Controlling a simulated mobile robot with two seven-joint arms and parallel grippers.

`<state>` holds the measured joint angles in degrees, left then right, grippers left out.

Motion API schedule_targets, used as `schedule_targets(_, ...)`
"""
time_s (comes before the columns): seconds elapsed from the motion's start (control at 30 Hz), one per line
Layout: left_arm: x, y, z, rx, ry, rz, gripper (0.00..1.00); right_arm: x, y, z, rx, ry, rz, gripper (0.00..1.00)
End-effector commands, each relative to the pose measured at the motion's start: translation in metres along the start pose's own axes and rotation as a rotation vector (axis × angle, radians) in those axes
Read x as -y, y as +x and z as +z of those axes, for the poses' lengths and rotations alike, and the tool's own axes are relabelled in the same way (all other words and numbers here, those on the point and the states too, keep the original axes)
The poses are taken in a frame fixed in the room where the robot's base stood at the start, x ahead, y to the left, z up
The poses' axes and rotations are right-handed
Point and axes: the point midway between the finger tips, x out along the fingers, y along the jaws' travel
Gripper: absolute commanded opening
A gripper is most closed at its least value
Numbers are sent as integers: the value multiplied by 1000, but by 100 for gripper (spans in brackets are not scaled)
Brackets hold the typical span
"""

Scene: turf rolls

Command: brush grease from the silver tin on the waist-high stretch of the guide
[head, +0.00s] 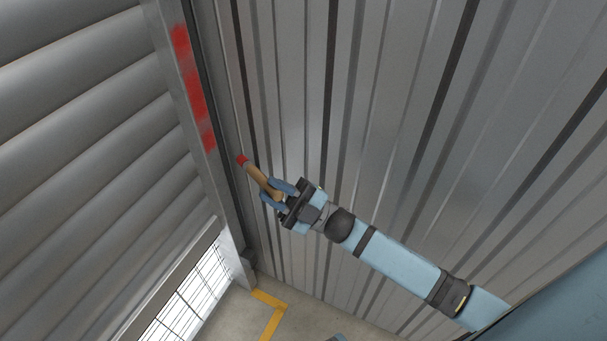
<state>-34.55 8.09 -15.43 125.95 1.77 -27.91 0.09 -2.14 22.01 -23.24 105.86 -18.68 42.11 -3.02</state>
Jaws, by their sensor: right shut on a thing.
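The guide (222,190) is a grey metal upright beside the slatted shutter, tilted in the head view. Red grease (196,92) lies in a patchy streak along its upper part in the picture. My right gripper (272,190) is shut on a brush (258,176) by its tan wooden handle. The brush's red tip (242,160) points at the guide, just right of and below the lower end of the streak. I cannot tell whether the tip touches the metal. The silver tin is not in view. My left gripper is not in view.
A grey slatted shutter (80,140) fills the left side. A ribbed metal wall (400,130) stands behind my right arm. Below are a barred window-like opening (185,300) and a floor with a yellow line (274,318).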

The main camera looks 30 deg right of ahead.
Motion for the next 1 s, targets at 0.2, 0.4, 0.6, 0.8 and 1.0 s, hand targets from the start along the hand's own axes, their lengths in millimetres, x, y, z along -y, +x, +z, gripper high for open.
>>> schedule_targets(0.2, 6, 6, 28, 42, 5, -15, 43, 23, 2, 11, -4, 3, -14, 0)
schedule_targets(0.4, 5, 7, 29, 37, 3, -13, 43, 26, 13, 20, -4, 2, -13, 0)
schedule_targets(0.6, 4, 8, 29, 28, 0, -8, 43, 31, 29, 33, -5, 2, -13, 0)
schedule_targets(0.8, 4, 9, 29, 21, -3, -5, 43, 34, 41, 43, -4, 2, -13, 0)
schedule_targets(1.0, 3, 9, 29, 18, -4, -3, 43, 36, 46, 46, -4, 3, -14, 0)
